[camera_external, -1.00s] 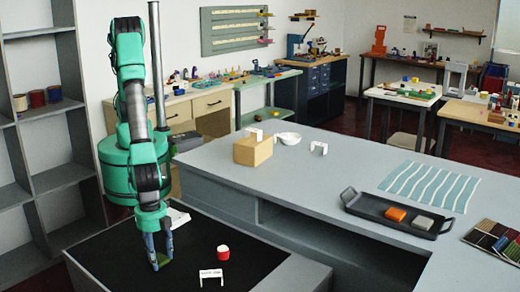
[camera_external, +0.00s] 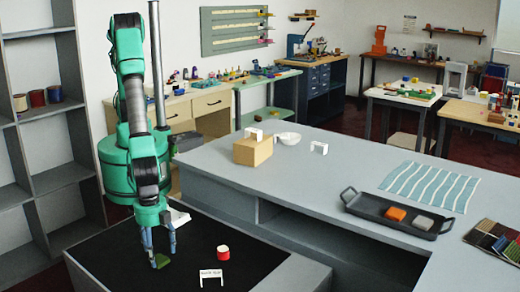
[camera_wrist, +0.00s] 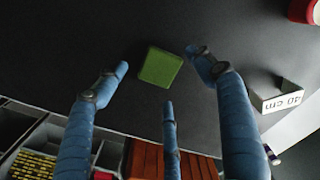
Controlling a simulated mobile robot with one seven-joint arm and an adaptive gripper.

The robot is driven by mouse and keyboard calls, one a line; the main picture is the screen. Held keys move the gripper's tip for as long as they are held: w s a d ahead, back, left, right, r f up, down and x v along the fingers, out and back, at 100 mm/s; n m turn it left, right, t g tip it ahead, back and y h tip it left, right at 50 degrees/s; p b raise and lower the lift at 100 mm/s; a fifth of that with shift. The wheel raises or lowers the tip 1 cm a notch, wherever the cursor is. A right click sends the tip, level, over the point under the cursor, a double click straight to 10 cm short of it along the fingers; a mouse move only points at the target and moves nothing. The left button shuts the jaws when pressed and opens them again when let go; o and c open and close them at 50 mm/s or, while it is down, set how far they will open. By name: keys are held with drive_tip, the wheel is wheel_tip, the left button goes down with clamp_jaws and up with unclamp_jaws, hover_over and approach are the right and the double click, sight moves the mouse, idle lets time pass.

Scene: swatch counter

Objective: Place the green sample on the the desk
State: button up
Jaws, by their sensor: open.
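The green sample (camera_external: 163,261) is a small flat square lying on the black top (camera_external: 245,277) of the low desk in front of my arm. It also shows in the wrist view (camera_wrist: 160,67), flat on the dark surface. My gripper (camera_external: 159,255) is right above it, pointing down. Its three blue fingers are spread apart around the sample in the wrist view (camera_wrist: 160,75), with gaps between the fingertips and the sample's edges. The gripper is open and holds nothing.
A red-and-white cylinder (camera_external: 223,253) and a white bracket with lettering (camera_external: 211,277) stand to the right on the black top. The higher grey counter (camera_external: 330,185) carries a cardboard box (camera_external: 253,150), a white bowl (camera_external: 289,139) and a dark tray (camera_external: 372,203) with an orange and a grey block.

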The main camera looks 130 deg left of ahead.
sight(159, 260)
wheel_tip(159, 260, up, 10)
drive_tip(key=p, duration=0.1)
drive_tip(key=shift+p, duration=0.4)
idle(0.5)
drive_tip(key=s+a+r+n+t, duration=0.1)
drive_tip(key=s+a+r, duration=0.3)
drive_tip(key=a+r, duration=0.8)
drive_tip(key=s+a+r+n+t, duration=0.1)
drive_tip(key=s+a+r, duration=0.3)
drive_tip(key=a+r, duration=0.8)
drive_tip(key=s+a+r+n+t, duration=0.1)
drive_tip(key=s+a+r, duration=0.2)
drive_tip(key=s, duration=0.4)
drive_tip(key=s+a+r+t, duration=0.1)
drive_tip(key=s+a+r, duration=0.3)
drive_tip(key=s+a, duration=0.2)
drive_tip(key=s+a+r+n+t, duration=0.1)
drive_tip(key=s+a+r, duration=0.3)
drive_tip(key=s, duration=0.6)
drive_tip(key=shift+s+a+n+t, duration=0.15)
drive_tip(key=shift+s+n+t, duration=0.05)
drive_tip(key=shift+n+t, duration=0.1)
